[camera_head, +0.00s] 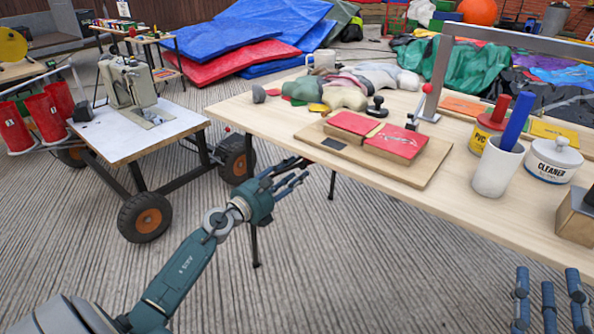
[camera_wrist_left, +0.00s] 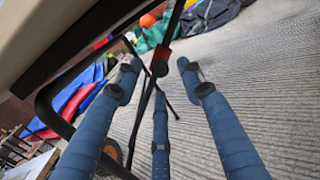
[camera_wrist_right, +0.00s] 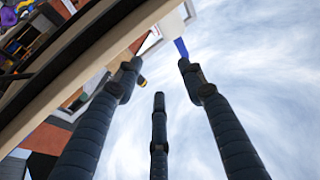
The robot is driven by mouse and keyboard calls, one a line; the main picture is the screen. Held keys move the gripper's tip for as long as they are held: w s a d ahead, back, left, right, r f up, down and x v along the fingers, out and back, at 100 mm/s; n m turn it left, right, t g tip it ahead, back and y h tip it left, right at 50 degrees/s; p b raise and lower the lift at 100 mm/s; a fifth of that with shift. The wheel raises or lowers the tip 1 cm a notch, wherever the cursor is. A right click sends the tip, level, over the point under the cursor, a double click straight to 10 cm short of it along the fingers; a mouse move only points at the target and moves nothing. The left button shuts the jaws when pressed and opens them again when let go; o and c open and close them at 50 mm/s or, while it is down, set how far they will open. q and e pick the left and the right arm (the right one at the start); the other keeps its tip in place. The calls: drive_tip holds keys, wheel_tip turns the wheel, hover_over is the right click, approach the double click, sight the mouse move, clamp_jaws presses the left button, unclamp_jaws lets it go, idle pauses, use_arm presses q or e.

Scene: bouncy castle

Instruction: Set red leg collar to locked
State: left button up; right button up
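In the left wrist view, a small red collar (camera_wrist_left: 159,69) sits on a dark metal table leg (camera_wrist_left: 172,25), below the tabletop's underside. It appears between my left gripper's fingertips, farther out than them; I see no contact. Its lock state cannot be told. I cannot make it out in the head view. My left gripper (camera_head: 297,172) is open and empty beside the near left edge of the wooden table (camera_head: 250,113). Its spread fingers also show in the left wrist view (camera_wrist_left: 157,66). My right gripper (camera_head: 548,283) is open and empty at the lower right, below the table's near edge.
The tabletop holds a board with red pads (camera_head: 395,142), a white cup (camera_head: 497,167), a cleaner tin (camera_head: 553,160) and a metal frame (camera_head: 440,65). A wheeled cart (camera_head: 140,132) stands left. Bare striped floor (camera_head: 340,270) lies in front.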

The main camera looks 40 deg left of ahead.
sight(307, 162)
use_arm(q)
drive_tip(key=shift+w+d, duration=0.1)
drive_tip(key=shift+w, duration=1.05)
use_arm(e)
drive_tip(key=shift+s+r+t+y, duration=0.25)
drive_tip(key=shift+r+t+y, duration=0.05)
drive_tip(key=shift+r, duration=0.45)
use_arm(q)
clamp_jaws()
drive_tip(key=shift+f, duration=0.15)
